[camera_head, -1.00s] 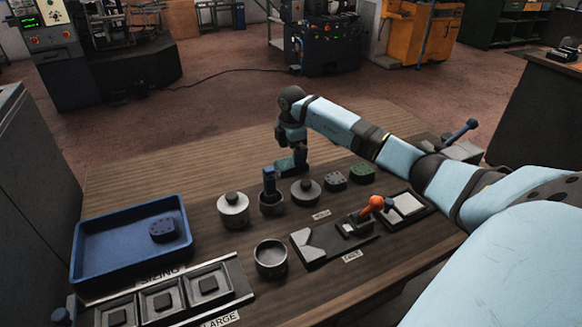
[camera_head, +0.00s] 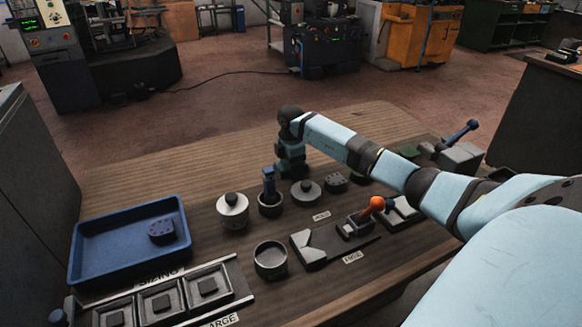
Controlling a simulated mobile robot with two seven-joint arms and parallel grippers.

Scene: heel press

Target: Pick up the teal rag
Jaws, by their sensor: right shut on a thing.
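My right arm reaches in from the right, and its gripper (camera_head: 291,172) points down at the bench, behind the metal cups. It is shut on the teal rag (camera_head: 284,167), of which only a little shows around the fingers. Whether the rag is off the bench I cannot tell. My left gripper is not in view.
A blue tray (camera_head: 100,235) lies at left, an open cup (camera_head: 270,260) nearer. The bench's far left is clear.

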